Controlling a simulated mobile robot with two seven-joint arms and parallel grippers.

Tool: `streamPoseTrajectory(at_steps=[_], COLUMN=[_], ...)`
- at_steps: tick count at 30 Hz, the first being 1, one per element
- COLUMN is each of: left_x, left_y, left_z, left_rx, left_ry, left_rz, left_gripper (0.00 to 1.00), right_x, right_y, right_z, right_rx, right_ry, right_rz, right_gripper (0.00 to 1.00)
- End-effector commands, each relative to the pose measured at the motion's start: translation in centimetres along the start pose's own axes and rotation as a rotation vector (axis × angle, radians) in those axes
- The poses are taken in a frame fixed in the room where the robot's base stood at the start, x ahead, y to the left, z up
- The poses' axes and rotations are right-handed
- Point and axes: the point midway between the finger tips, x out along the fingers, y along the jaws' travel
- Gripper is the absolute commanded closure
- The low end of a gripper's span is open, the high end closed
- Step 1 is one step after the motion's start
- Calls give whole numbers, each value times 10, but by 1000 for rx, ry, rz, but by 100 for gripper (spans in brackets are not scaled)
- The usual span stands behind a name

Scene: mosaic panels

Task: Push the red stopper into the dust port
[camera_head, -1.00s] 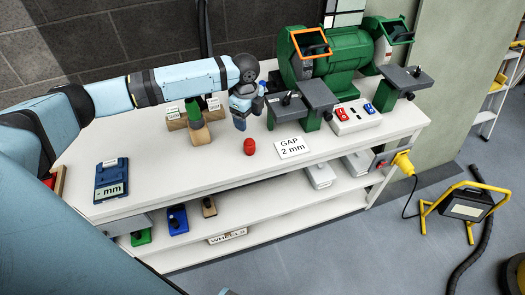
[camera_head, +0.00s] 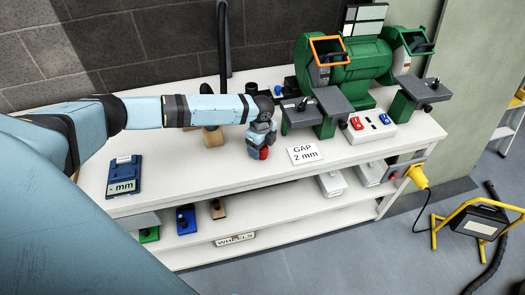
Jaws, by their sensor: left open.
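The red stopper (camera_head: 264,154) stands on the white bench top near its front edge, left of the "GAP 2 mm" sign. My left gripper (camera_head: 262,148) points down right at the stopper, with its open fingers at it; they cover most of its upper part. I cannot tell whether they touch it. The green bench grinder (camera_head: 352,66) stands at the back right of the bench. I cannot make out the dust port for certain. My right gripper is not in view.
The "GAP 2 mm" sign (camera_head: 305,152) lies right of the stopper. A switch box (camera_head: 367,128) and grey tool rests (camera_head: 333,103) stand farther right. A blue gauge (camera_head: 124,176) lies at the left. A wooden block (camera_head: 213,137) shows below my arm. The bench front between them is clear.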

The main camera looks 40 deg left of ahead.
Motion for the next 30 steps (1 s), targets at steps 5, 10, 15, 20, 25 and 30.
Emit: streamPoseTrajectory(at_steps=[5,10,15,20,25,30], left_x=[12,12,12,11,11,4], left_y=[0,0,0,0,0,0], left_z=[0,0,0,0,0,1], left_rx=[-1,0,0,0,0,-1], left_ry=[0,0,0,0,0,-1], left_rz=[-1,-1,0,0,0,-1], left_gripper=[30,30,65,82,82,82], right_x=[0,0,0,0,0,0], right_y=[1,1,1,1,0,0], right_z=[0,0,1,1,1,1], right_rx=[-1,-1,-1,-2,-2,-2], right_ry=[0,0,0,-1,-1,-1], right_rz=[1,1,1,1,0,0], right_gripper=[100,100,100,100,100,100])
